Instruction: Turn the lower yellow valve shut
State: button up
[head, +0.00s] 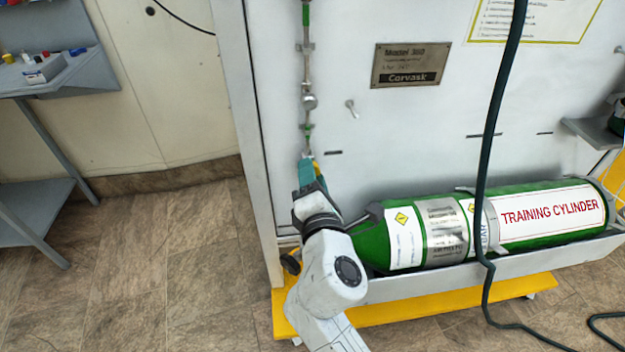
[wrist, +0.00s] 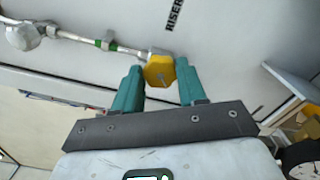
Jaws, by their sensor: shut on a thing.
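The lower yellow valve (wrist: 158,71) shows in the wrist view as a yellow knob at the end of a thin metal pipe with a green band. My gripper (wrist: 160,82) has its two teal fingers on either side of the knob and is shut on it. In the head view my gripper (head: 311,174) is at the lower end of the vertical pipe on the white panel. Only a sliver of the yellow valve (head: 317,167) shows there beside the teal fingers; the rest is hidden.
A green training cylinder (head: 545,214) lies in a tray at the panel's foot, right of my arm. A dark hose (head: 490,150) hangs in front of it. A grey workbench (head: 60,75) stands at the left. The floor between is clear.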

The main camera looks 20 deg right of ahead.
jog(key=shift+f+m, duration=0.1)
jog(key=shift+m, duration=0.5)
jog(key=o, duration=1.1)
jog(key=shift+c, duration=0.2)
jog(key=shift+s, duration=0.1)
jog(key=s+a, duration=0.1)
jog(key=s, duration=0.9)
jog(key=shift+s+a+p, duration=0.25)
jog(key=shift+a+p, duration=0.1)
jog(key=shift+p, duration=0.1)
